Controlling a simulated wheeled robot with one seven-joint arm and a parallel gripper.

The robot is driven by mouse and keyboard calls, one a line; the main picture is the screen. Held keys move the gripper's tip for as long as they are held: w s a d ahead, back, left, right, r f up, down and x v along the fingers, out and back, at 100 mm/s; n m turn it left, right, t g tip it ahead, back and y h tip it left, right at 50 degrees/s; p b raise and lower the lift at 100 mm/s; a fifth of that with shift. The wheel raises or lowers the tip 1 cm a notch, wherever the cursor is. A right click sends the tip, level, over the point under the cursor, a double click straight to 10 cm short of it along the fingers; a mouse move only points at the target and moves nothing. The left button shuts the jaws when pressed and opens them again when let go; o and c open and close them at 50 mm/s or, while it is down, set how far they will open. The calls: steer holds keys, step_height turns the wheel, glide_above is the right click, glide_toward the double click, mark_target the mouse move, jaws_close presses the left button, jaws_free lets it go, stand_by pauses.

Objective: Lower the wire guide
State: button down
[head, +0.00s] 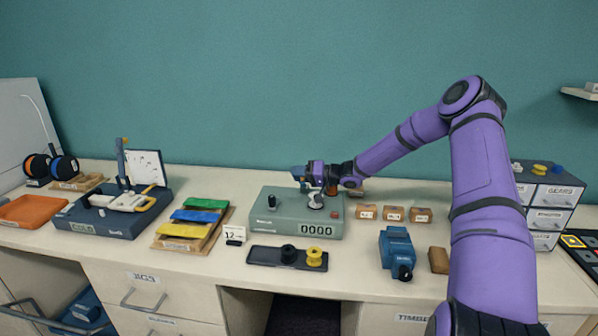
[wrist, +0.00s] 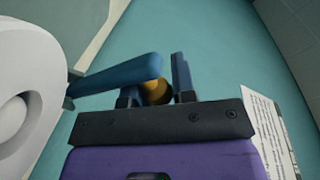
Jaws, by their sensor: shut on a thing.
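The green winding machine (head: 283,223) stands mid-bench, with a counter reading 0000 and a white spool-like part (head: 316,201) on top. My gripper (head: 300,176) is above this machine, reaching in from the right. In the wrist view my blue fingers (wrist: 166,80) are closed around a small yellow-brass knob (wrist: 155,91), which I take to be on the wire guide. The fingers hide most of it, and the rest of the guide is hard to make out in the head view. A large white round part (wrist: 25,105) fills the left of the wrist view, close beside the fingers.
A dark tray (head: 262,254) with black and yellow spools lies in front of the machine. Small labelled blocks (head: 393,214) and a blue tool (head: 397,250) are to its right. Coloured packets (head: 195,217) and a "12" card (head: 234,235) are to its left.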

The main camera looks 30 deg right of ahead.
steer(key=shift+s+a+f, duration=0.35)
steer(key=shift+s+f, duration=0.15)
steer(key=shift+a, duration=0.1)
steer(key=c, duration=1)
jaws_free()
steer(key=shift+s, duration=0.15)
steer(key=shift+r, duration=0.1)
steer(key=shift+d, duration=0.25)
steer(key=v, duration=1)
steer(key=shift+s+d, duration=0.1)
steer(key=shift+s, duration=0.1)
